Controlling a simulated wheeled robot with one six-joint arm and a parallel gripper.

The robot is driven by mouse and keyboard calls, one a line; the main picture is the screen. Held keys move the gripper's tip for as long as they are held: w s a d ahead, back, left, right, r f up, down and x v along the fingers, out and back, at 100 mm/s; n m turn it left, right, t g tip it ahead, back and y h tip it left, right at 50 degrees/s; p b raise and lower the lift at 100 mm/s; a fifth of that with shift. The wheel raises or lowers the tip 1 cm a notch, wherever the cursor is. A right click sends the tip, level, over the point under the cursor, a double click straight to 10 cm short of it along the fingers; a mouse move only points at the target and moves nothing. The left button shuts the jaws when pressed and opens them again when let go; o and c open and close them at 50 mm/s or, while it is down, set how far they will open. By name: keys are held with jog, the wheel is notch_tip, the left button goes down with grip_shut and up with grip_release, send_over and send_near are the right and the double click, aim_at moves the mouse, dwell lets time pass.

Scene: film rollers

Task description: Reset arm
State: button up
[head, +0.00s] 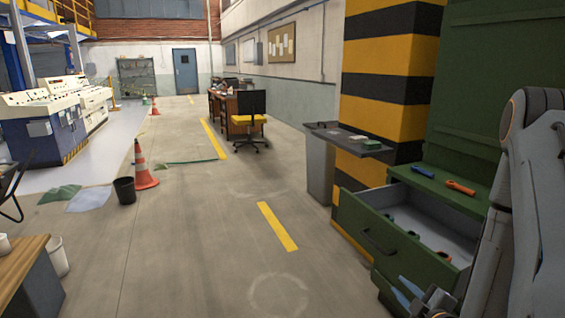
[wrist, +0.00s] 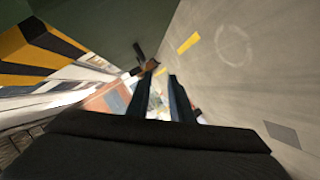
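My arm (head: 530,190) runs down the right edge of the head view, folded close to the green cabinet. My gripper (head: 405,291) is low at the right, in front of the open drawer's face, with two bluish fingertips apart. In the wrist view my gripper (wrist: 161,72) has two dark fingers with a gap between them. Nothing shows held in the gap.
A green drawer (head: 378,241) stands pulled out with small items inside. A blue tool and an orange tool (head: 460,187) lie on the cabinet top. A striped pillar (head: 390,75) stands behind. Open floor (head: 210,230) lies left, with a cone (head: 143,168) and bucket (head: 125,191).

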jog(key=s+a+r+m+g, duration=0.6)
jog(key=s+a+r+g, duration=0.1)
jog(key=s, duration=0.2)
jog(key=s+a+r+m+g+h+p, duration=0.1)
jog(key=s+a+r+m+g, duration=0.5)
jog(key=s, duration=0.4)
jog(key=shift+a+r+g, duration=0.55)
jog(key=shift+r+g, duration=0.15)
jog(key=shift+r, duration=0.15)
jog(key=shift+w, duration=0.1)
